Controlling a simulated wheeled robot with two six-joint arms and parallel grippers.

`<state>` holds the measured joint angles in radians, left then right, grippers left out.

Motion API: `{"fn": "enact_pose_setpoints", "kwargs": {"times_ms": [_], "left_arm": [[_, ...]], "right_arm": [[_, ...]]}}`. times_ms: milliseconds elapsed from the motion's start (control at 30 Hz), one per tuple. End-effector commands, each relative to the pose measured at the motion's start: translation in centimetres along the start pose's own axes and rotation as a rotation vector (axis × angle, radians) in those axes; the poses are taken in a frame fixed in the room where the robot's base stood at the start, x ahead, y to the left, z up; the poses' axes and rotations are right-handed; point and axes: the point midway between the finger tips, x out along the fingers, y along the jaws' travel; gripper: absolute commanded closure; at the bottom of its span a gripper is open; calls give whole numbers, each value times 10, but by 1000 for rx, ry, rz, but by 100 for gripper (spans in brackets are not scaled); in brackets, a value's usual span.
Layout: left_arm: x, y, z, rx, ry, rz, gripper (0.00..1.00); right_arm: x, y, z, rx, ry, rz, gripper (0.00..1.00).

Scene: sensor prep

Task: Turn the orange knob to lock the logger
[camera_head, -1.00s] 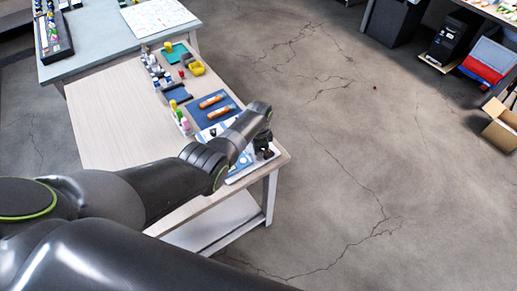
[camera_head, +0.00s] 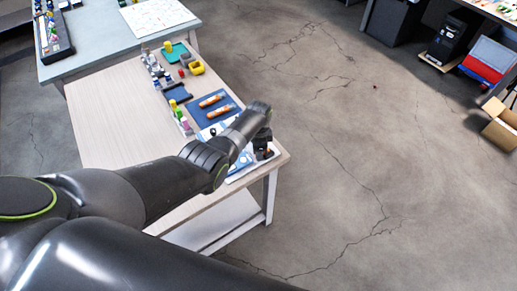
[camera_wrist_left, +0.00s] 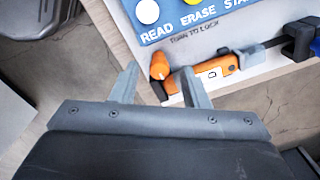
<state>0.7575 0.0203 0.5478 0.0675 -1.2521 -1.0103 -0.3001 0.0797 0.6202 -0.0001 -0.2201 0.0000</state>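The orange knob (camera_wrist_left: 159,66) shows in the left wrist view, below the blue panel printed "READ ERASE STA…" (camera_wrist_left: 180,33) and beside the words "TURN TO LOCK". The orange logger (camera_wrist_left: 226,64), with a white label, lies right of the knob in a grey holder. My left gripper (camera_wrist_left: 160,69) is open. Its two fingertips stand either side of the knob in the picture, with gaps visible; I cannot tell their height over it. In the head view my left gripper (camera_head: 263,146) is over the near right corner of the table, and the knob is not visible there. My right gripper is not in view.
The wooden table (camera_head: 115,115) also holds a blue mat (camera_head: 199,119) with two orange devices, bottles, a green tray (camera_head: 175,52) and a yellow item (camera_head: 196,68). Its left part is bare. Open concrete floor lies right of it.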

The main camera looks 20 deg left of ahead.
Motion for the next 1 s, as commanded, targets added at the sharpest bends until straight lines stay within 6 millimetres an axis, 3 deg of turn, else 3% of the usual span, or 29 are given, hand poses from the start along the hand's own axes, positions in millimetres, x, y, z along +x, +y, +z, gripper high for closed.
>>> {"fn": "enact_pose_setpoints", "kwargs": {"times_ms": [367,700,1000], "left_arm": [[-12,0,0,-1,0,0,59],[-62,0,0,-1,1,-1,59],[-111,-1,0,-1,2,-3,59]], "right_arm": [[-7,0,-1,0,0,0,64],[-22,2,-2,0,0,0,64],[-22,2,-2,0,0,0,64]]}}
